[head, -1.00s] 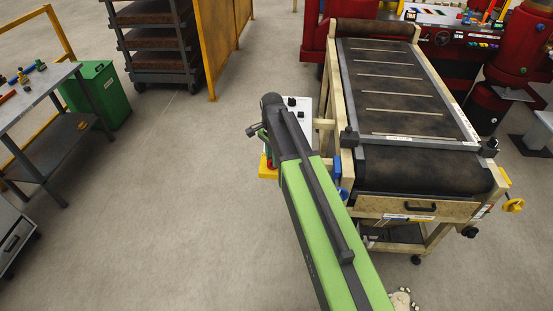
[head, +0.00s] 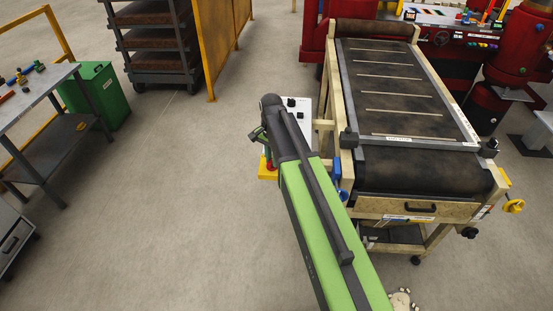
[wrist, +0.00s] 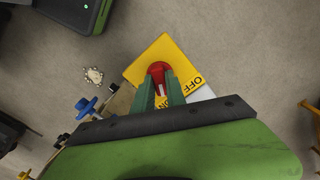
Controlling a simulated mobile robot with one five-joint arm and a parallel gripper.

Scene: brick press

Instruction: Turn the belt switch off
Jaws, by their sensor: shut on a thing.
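The belt switch is a red knob (wrist: 157,70) on a yellow plate (wrist: 143,66) lettered OFF on the right and ON below, partly hidden. My gripper's green fingers (wrist: 161,90) are shut on the red knob, one on each side. A pale mark shows on the knob between the fingers and appears to point down towards ON. In the head view the yellow plate (head: 266,174) sticks out below my gripper (head: 264,148), which is mostly hidden by my arm.
The belt conveyor (head: 400,92) stands to the right, with a white control box (head: 300,103) on its left side. A green bin (head: 102,94) and a grey table (head: 38,84) stand at the left. The floor between is clear.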

